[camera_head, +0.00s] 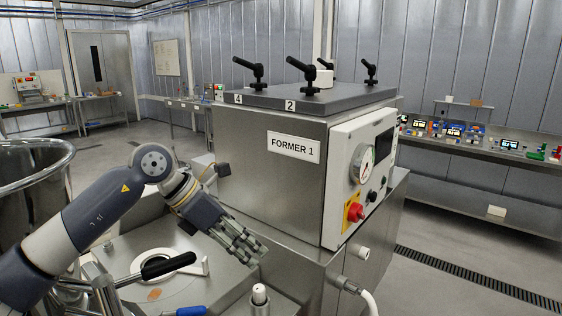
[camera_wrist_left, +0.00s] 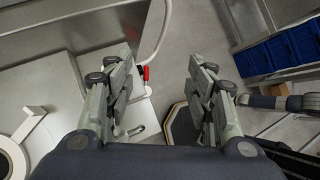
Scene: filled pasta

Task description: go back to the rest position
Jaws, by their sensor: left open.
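My left arm comes in from the left in the head view. My left gripper (camera_head: 250,250) is open and empty in front of the machine labelled FORMER 1 (camera_head: 262,180), above the steel worktop at its foot. In the left wrist view the left gripper (camera_wrist_left: 158,90) shows its two fingers wide apart with nothing between them. My right gripper is not in the head view.
A large steel bowl (camera_head: 30,190) stands at the left. A black handle (camera_head: 168,265) and a white ring (camera_head: 155,258) are on the worktop below my arm. Blue bins (camera_wrist_left: 290,50) show in the left wrist view. Open floor lies to the right, before a long bench (camera_head: 490,160).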

